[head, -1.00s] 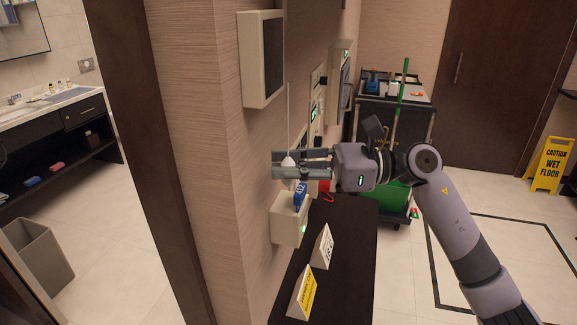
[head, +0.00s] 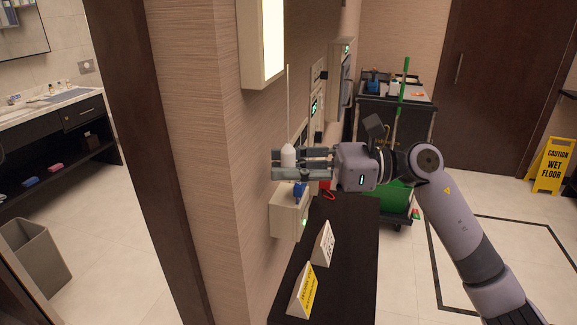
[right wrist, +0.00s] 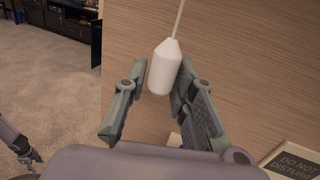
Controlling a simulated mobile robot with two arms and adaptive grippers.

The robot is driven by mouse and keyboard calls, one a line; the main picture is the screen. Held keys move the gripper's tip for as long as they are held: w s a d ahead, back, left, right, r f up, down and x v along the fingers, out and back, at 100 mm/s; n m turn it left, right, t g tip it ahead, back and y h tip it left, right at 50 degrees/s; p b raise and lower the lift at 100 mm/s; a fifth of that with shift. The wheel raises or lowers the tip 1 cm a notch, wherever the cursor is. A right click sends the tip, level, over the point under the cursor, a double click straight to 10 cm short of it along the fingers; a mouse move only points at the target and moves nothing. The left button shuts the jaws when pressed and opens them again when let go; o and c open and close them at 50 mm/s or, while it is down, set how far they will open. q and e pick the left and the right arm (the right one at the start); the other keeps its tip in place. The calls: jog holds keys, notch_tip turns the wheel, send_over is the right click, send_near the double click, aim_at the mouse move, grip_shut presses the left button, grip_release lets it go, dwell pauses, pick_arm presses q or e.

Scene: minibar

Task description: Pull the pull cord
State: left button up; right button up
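The pull cord (head: 288,100) hangs down the wall below a lamp panel (head: 268,40), which glows white. A white bell-shaped handle (head: 288,156) is at the cord's lower end; it also shows in the right wrist view (right wrist: 164,70). My right gripper (head: 303,163) is level with the handle. In the right wrist view its fingers (right wrist: 158,100) are spread around the handle, with a clear gap on the left side; the handle is close to the right finger. My left gripper (right wrist: 27,152) shows small at the lower left of the right wrist view, its finger state unclear.
A card holder (head: 284,220) with a blue card is on the wall below my right gripper. A dark shelf (head: 345,240) with two tent signs stands below. A cart (head: 397,120) stands behind, and a yellow wet-floor sign (head: 548,165) is at right.

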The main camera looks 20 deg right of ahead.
jog(key=shift+o, duration=1.3)
jog(key=shift+d, duration=0.1)
jog(key=v, duration=1.2)
